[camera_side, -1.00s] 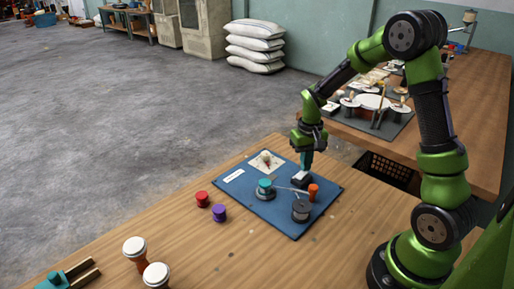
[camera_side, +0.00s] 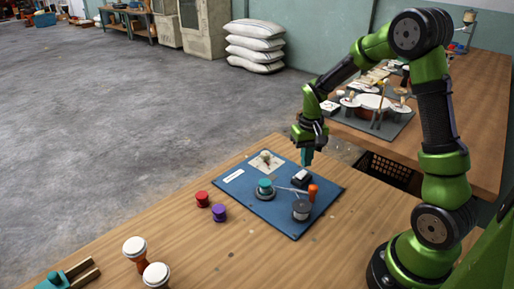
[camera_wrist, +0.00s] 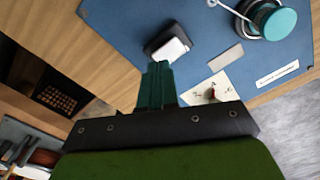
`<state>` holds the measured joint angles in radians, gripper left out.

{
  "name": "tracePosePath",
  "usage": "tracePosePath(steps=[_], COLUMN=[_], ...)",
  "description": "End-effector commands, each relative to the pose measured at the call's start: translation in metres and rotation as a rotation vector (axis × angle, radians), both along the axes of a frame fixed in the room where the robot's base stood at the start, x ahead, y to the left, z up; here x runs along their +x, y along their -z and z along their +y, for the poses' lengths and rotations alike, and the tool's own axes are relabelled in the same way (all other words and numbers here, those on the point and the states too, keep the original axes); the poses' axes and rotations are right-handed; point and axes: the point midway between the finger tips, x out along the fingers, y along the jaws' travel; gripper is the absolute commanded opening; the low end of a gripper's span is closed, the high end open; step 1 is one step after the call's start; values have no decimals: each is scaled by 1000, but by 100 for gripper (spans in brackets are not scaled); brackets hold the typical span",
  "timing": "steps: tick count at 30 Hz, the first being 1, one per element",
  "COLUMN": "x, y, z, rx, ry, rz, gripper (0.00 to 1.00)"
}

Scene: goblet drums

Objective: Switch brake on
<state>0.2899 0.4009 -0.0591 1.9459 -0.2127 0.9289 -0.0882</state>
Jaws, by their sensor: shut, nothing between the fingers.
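A black rocker switch with a white top (camera_side: 301,177) sits on the blue board (camera_side: 240,192); I take it for the brake switch, though no legible label confirms this. My gripper (camera_side: 307,163) is shut and empty, pointing down just above and behind the switch. In the wrist view the teal fingers (camera_wrist: 158,72) are together, and the white-topped rocker (camera_wrist: 171,50) shows just beyond their tips. The fingers look slightly apart from it. A cream plate with a small lever (camera_side: 265,161) is at the board's far corner.
A teal knob (camera_side: 265,187), an orange handle (camera_side: 313,192) and a dark grey cylinder (camera_side: 301,210) stand on the board close by. Red (camera_side: 203,199) and purple (camera_side: 219,212) pieces and two goblet drums (camera_side: 135,250) are on the table at left.

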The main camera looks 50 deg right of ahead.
Motion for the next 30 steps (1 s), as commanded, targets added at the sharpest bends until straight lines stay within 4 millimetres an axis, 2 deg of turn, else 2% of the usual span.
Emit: tracePosePath(steps=[16, 28, 30], x=[0, 0, -3], y=[-43, -47, -42], z=[0, 0, 3], rx=[-1, -2, 8], ry=[-2, 1, 17], rz=[-2, -3, 1], gripper=[0, 0, 0])
